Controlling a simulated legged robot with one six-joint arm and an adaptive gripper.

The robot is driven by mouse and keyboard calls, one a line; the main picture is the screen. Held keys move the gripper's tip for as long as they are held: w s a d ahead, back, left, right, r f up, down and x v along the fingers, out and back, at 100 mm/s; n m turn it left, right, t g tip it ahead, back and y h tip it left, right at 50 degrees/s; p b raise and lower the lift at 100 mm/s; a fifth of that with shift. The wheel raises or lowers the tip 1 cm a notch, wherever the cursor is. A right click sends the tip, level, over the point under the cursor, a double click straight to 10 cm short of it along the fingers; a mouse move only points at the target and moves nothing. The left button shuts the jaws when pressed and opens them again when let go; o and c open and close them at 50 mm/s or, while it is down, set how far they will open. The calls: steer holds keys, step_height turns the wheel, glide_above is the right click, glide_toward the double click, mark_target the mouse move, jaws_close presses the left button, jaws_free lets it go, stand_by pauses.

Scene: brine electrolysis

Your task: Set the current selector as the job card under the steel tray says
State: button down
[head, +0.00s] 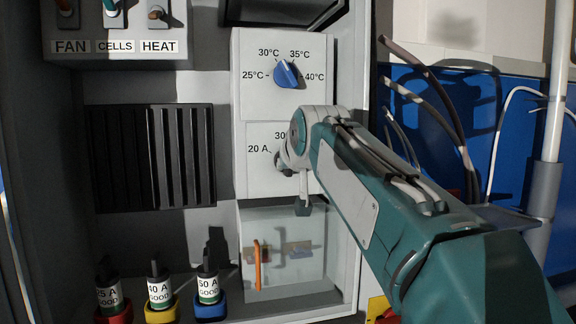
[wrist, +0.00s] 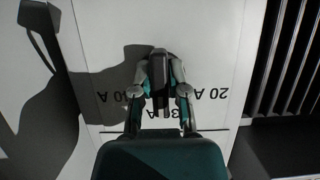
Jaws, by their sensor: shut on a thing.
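The current selector panel (head: 255,180) is the lower white plate, with 20 A and a partly covered 30 label in the head view. My gripper (head: 287,157) is at this plate and hides the selector there. In the wrist view the plate (wrist: 216,60) is upside down. There my gripper (wrist: 160,88) is shut on the dark selector knob (wrist: 160,66), a finger on each side. The knob's narrow end lies by the partly covered middle label; its exact setting is unclear. No job card or steel tray shows.
Above is a blue temperature knob (head: 287,75). Switches marked FAN, CELLS and HEAT (head: 115,47) are at upper left. Below are a clear-fronted compartment (head: 308,270) with an orange handle and several GOOD-labelled fuses (head: 159,288). A black ribbed block (head: 150,155) stands left.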

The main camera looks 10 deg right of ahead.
steer(key=shift+r, duration=0.2)
steer(key=c, duration=0.6)
jaws_free()
steer(key=shift+c, duration=0.2)
steer(key=shift+a+f, duration=0.1)
steer(key=v, duration=1.1)
steer(key=shift+s, duration=0.45)
